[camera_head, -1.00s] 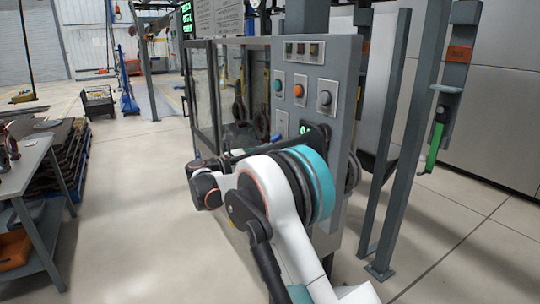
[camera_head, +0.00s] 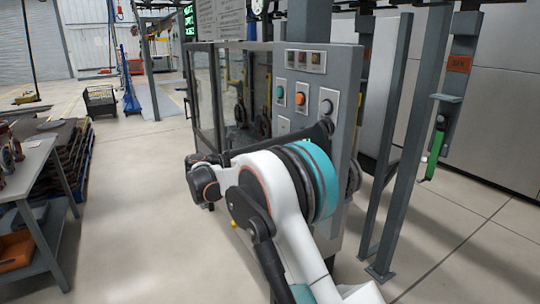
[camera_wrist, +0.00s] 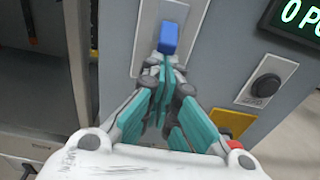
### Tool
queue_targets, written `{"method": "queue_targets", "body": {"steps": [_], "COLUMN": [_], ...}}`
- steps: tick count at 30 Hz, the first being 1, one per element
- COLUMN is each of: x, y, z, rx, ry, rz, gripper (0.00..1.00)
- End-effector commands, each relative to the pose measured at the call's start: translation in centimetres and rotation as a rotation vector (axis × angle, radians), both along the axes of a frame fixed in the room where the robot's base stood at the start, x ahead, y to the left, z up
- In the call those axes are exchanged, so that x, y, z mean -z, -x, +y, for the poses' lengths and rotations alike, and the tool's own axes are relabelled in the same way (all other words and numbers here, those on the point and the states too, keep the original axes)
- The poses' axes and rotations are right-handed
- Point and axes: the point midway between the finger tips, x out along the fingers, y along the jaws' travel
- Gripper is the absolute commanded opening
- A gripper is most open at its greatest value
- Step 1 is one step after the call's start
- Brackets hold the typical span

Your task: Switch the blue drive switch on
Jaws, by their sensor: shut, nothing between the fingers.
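The blue drive switch (camera_wrist: 169,38) is a small blue block on a pale upright plate (camera_wrist: 147,48) on the grey panel, seen in the wrist view. My gripper (camera_wrist: 165,68) is shut and empty, with its teal-and-grey fingers together. Its tips are right at the lower end of the blue switch; I cannot tell whether they touch it. In the head view my arm hides the gripper and the blue switch, in front of the grey control cabinet (camera_head: 340,80).
A green display (camera_wrist: 293,18), a black button (camera_wrist: 266,86) and a partly covered red button (camera_wrist: 234,122) are right of the switch. Steel posts (camera_head: 388,150) stand right of the cabinet. A workbench (camera_head: 30,170) is at the left; open floor lies between.

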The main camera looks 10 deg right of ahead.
Motion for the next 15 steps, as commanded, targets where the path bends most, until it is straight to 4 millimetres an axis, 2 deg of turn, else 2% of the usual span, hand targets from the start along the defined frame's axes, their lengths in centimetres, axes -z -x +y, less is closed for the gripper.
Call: {"method": "queue_targets", "body": {"steps": [8, 15], "x": [-1.6, -3.1], "y": [0.2, 0.3], "z": [0.5, 1.0], "rx": [0.0, 0.001], "ry": [-0.138, -0.338], "rz": [0.045, 0.109], "gripper": [0.0, 0.0]}}
